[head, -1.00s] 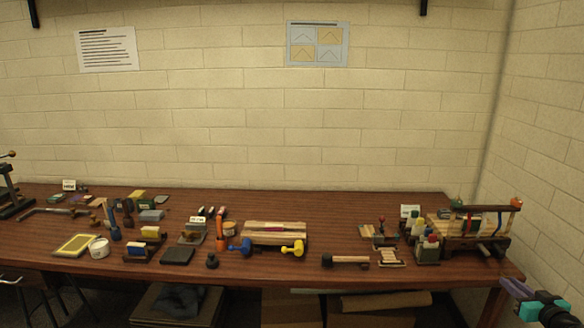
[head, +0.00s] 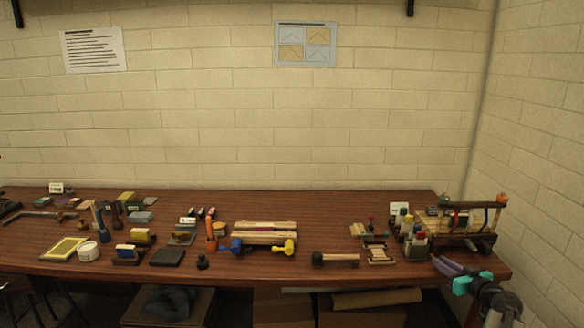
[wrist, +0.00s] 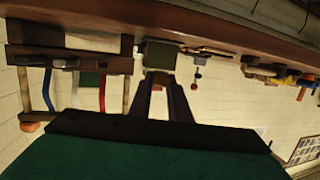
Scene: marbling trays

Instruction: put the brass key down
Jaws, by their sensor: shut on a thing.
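My gripper (head: 437,261) is at the right front edge of the table in the head view, its purple fingers pointing left and inward. In the wrist view, which is upside down, the two fingers of my gripper (wrist: 160,80) are close together. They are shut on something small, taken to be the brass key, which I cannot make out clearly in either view. The fingertips point toward the caddy of bottles (head: 416,247); its grey-green block also shows in the wrist view (wrist: 161,55).
A wooden rack (head: 470,241) with coloured strips stands right of the caddy. A dark-headed mallet (head: 336,259) and a small slatted wooden piece (head: 381,255) lie to the left. The brown table (head: 340,274) has bare strips along its front. A block wall stands close on the right.

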